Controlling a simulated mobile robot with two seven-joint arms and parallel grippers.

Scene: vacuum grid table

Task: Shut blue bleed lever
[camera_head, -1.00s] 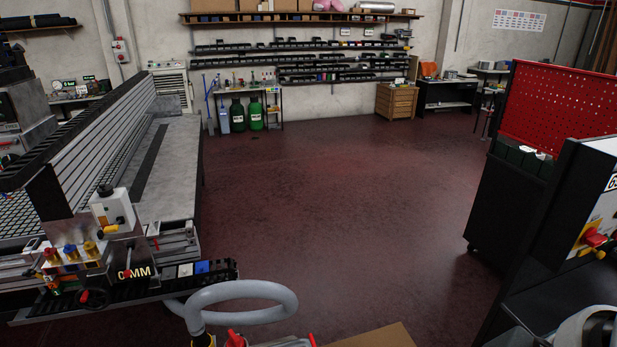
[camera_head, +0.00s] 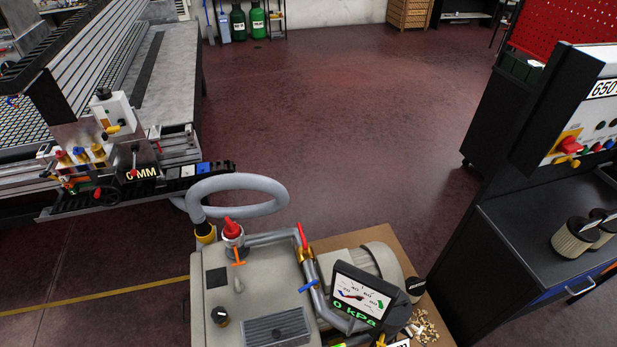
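A small blue lever (camera_head: 309,286) sits on the grey pipe of a vacuum pump unit (camera_head: 215,300) at the bottom centre. It lies slantwise across the pipe, just left of the gauge display (camera_head: 361,297), which reads 0 kPa. A red lever (camera_head: 303,236) stands upright on a brass valve above it on the same pipework. An orange lever (camera_head: 238,264) lies to the left, below a red-topped fitting (camera_head: 232,227). Neither of my grippers is in view.
A grey hose (camera_head: 245,209) loops behind the pump. The machine table (camera_head: 165,90) with its control panel is at the left. A dark workbench (camera_head: 530,235) with a switch panel (camera_head: 580,140) stands at the right. The floor (camera_head: 340,120) between them is clear.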

